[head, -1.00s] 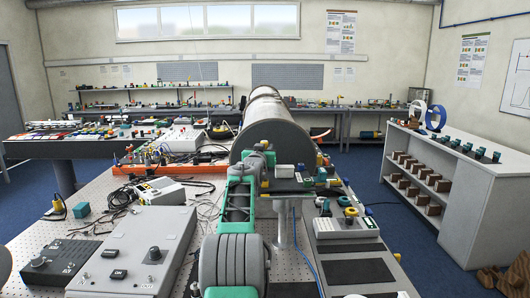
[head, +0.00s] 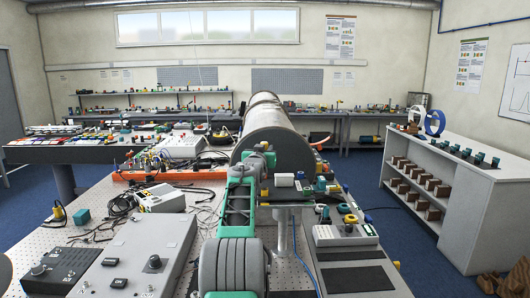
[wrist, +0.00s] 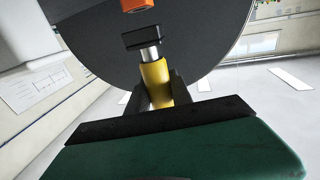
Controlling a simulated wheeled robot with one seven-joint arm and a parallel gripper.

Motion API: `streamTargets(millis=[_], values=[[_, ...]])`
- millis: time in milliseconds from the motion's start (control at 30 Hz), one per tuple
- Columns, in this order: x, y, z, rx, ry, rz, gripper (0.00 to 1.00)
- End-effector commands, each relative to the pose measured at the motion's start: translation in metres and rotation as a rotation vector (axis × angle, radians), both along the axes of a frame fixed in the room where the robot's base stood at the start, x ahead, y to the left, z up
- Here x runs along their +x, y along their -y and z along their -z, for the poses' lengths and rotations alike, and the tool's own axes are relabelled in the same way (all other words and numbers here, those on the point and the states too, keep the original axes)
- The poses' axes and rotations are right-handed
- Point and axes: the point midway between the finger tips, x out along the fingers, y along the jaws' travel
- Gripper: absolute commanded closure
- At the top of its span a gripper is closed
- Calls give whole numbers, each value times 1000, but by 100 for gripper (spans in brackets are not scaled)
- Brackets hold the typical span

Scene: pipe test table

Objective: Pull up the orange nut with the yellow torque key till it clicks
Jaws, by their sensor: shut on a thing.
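In the wrist view, my gripper (wrist: 158,100) has its two black fingers closed on the yellow torque key (wrist: 155,74). The key has a silver shaft and a black head that points up the picture. The orange nut (wrist: 137,5) is at the top edge, partly cut off, in front of a dark round face. A gap shows in the picture between the key's head and the nut, so they look apart. In the head view my own arm covers the middle, and I cannot make out the key or the nut there.
A large grey pipe (head: 278,148) lies beyond my arm. Grey control boxes (head: 133,258) stand on the left of the perforated table, with loose cables behind. A keypad device (head: 345,234) and dark mats (head: 355,278) are on the right. A white shelf unit (head: 455,195) stands farther right.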

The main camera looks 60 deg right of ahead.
Motion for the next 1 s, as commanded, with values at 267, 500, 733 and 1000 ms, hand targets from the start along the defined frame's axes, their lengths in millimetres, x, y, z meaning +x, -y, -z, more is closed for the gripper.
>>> streamTargets(millis=[267,500,733,1000], values=[[0,0,-14,-3,2,0,100],[0,0,-15,-3,1,0,100],[0,0,-22,-4,2,0,100],[0,0,-45,-3,2,0,100]])
